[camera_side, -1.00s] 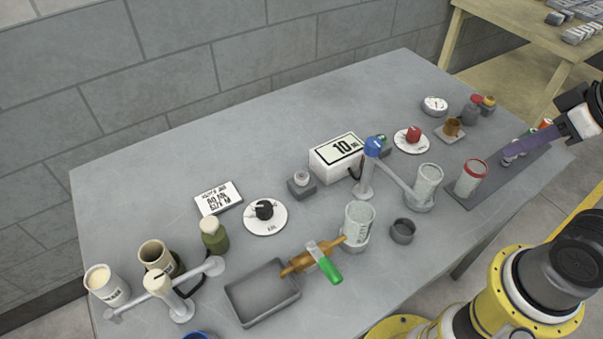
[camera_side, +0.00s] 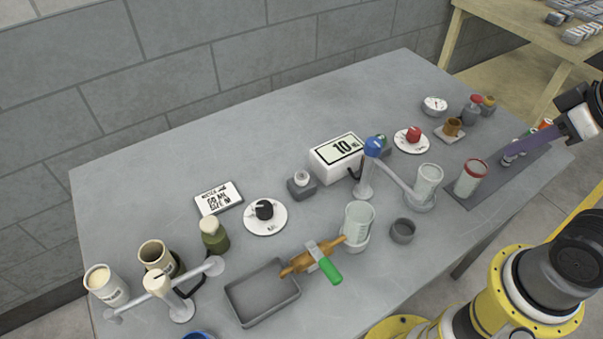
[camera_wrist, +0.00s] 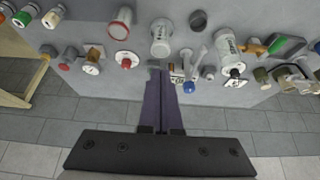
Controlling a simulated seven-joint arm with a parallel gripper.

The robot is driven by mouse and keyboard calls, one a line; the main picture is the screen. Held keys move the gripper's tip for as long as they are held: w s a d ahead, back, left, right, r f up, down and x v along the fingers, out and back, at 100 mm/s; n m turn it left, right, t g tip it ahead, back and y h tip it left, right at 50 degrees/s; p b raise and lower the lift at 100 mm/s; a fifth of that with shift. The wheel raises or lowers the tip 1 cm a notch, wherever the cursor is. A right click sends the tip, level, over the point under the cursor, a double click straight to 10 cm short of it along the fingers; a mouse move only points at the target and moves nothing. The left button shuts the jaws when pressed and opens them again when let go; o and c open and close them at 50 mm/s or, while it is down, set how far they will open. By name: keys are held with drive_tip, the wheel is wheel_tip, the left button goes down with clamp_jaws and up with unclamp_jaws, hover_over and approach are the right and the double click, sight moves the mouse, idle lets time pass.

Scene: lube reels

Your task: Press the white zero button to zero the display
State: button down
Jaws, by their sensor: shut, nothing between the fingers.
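The white zero button (camera_side: 302,176) sits on a small grey block on the table, just left of the display box. The display (camera_side: 338,148) is a white box whose screen reads 10, with small unit letters beside it. My gripper (camera_side: 507,157) is at the right end of the table, well away from the button, with its purple fingers together and empty. In the wrist view my gripper (camera_wrist: 160,72) points toward the table items, and its fingertips partly cover the display area. The button is too small to make out surely there.
A blue-topped post (camera_side: 373,148) with an arm and glass beaker stands right of the display. A black-knobbed dial (camera_side: 265,211) and a label card (camera_side: 218,198) lie left of the button. The table's back area is clear.

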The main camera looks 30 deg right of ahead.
idle(0.6)
drive_tip(key=w+a+r+n+t+y, duration=0.1)
drive_tip(key=w+a+r+n+t, duration=0.15)
drive_tip(key=w+r, duration=0.2)
drive_tip(key=w+a+r+n+t+y, duration=0.2)
drive_tip(key=w+r+n, duration=0.15)
drive_tip(key=w, duration=0.25)
drive_tip(key=n+g+h, duration=0.1)
drive_tip(key=n, duration=0.4)
hover_over(306, 178)
wheel_tip(306, 178, down, 17)
drive_tip(key=shift+s, duration=0.1)
drive_tip(key=shift+f, duration=4.4)
